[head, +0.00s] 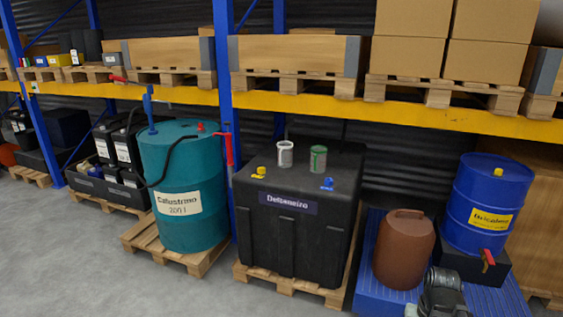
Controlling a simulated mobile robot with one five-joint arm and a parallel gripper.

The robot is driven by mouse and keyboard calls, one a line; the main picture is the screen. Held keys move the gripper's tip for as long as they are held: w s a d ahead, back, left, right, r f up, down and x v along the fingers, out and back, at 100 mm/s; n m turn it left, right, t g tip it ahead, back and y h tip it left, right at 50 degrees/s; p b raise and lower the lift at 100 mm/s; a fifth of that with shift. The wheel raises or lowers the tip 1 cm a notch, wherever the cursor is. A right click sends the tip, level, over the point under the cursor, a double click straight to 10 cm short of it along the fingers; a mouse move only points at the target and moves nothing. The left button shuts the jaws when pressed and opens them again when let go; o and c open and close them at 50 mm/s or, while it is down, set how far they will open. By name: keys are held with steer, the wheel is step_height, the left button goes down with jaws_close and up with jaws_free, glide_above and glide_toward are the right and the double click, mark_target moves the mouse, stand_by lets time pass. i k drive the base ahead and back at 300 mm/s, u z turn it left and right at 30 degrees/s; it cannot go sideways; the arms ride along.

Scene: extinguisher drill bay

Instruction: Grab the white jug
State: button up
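A small white-grey, open-topped vessel (285,154) stands upright on the black tank (300,228). It is the closest match to a white jug in view, but it is too small to tell whether it has a handle or spout. A green can (318,159) stands just right of it. My gripper (443,283) appears as a dark grey shape at the bottom right, in front of the blue platform and well apart from the white vessel. Its fingers cannot be made out clearly.
A brown jug (403,250) and a blue drum (487,205) stand on the blue platform (380,297). A teal drum (185,180) is left of the tank on a pallet. A yellow shelf beam (400,112) crosses above. Grey floor (75,260) is clear at front left.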

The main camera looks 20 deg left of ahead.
mark_target(284, 148)
steer(key=u, duration=0.45)
steer(key=i, duration=1.15)
steer(key=u, duration=1.3)
steer(key=i, duration=2.35)
steer(key=u, duration=0.05)
